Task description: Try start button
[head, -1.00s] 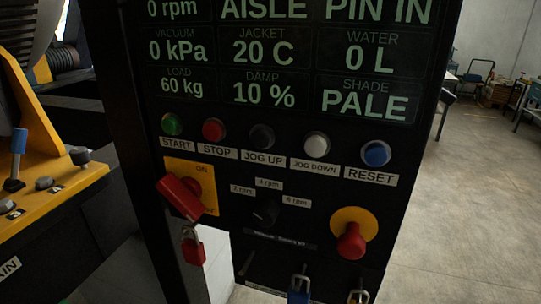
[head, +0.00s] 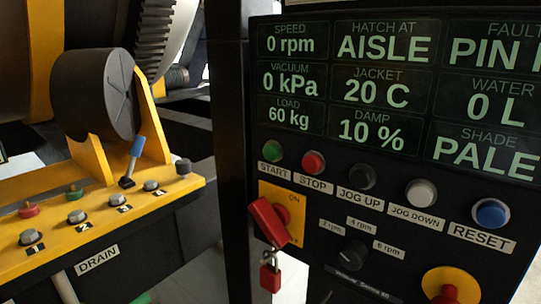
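The green START button (head: 272,151) sits at the left end of a button row on the black control panel, above its white START label. To its right are the red STOP button (head: 313,163), the black JOG UP button (head: 362,177), the white JOG DOWN button (head: 421,193) and the blue RESET button (head: 490,213). Below START is a red rotary switch handle (head: 269,222) on a yellow plate, with a red padlock (head: 270,275) hanging from it. The display (head: 390,95) reads 0 rpm, hatch at AISLE and a fault starting "PIN I", cut off by the frame. Neither gripper shows.
A yellow console (head: 130,212) with numbered knobs, a blue-handled lever (head: 135,157) and a DRAIN label stands at left. A dark drum (head: 95,95) is behind it. A red mushroom button (head: 447,295) on yellow is at lower right. A black post (head: 229,150) separates console and panel.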

